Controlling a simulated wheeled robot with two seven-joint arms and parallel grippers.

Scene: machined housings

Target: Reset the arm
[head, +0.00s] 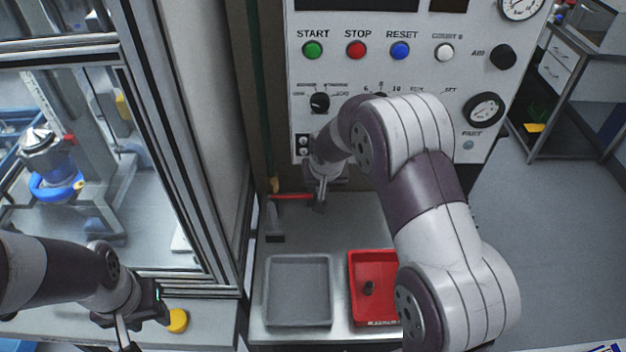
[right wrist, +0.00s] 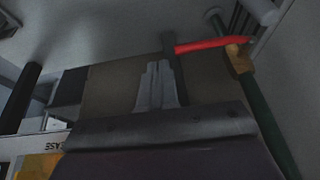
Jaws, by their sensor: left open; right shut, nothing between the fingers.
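My left gripper (head: 122,335) is at the lower left of the head view, over the pale ledge. Its fingers are partly cut off by the frame's bottom edge, and they are open. A yellow round piece (head: 177,320) lies just to its right, apart from it. My right arm reaches across the front of the control panel (head: 430,60). My right gripper (head: 320,200) hangs above the back of the work surface, shut and empty, pointing down.
A grey tray (head: 298,290) and a red tray (head: 364,262) with a small dark part (head: 368,288) sit in front. A red bar (head: 290,197) and a grey tool (head: 274,222) are near my right gripper. A glazed frame (head: 190,150) stands at left.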

